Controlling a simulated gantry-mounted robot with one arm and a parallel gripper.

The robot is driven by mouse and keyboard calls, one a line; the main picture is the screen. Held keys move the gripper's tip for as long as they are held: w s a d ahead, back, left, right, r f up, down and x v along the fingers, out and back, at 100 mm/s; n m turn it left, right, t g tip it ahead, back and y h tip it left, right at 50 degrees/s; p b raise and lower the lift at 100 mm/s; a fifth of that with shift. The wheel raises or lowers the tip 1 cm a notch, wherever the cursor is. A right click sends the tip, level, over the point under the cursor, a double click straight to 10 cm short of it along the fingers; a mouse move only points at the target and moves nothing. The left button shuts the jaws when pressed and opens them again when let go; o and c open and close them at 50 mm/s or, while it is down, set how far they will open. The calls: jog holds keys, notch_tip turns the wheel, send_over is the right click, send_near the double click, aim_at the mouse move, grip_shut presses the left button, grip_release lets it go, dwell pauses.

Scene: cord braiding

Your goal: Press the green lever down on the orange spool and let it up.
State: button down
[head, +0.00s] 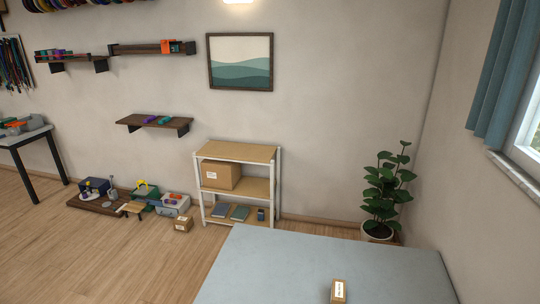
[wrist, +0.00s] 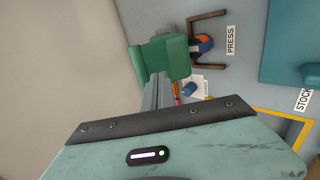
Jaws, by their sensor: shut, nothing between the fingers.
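My gripper is shut and holds nothing. It appears close to the spool's left side in the picture, but I cannot tell whether it touches. I cannot make out the green lever clearly. My gripper and the spool are not in the head view.
The wrist view shows a teal surface (wrist: 290,45), a STOCK label (wrist: 302,98), a yellow outline (wrist: 290,124) and a small white item (wrist: 194,86). In the head view, a grey-blue table (head: 260,265) bears a small box (head: 338,291); its visible top is otherwise clear.

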notch_tip(320, 180, up, 7)
jog(key=p, duration=0.4)
jog(key=shift+r, duration=0.2)
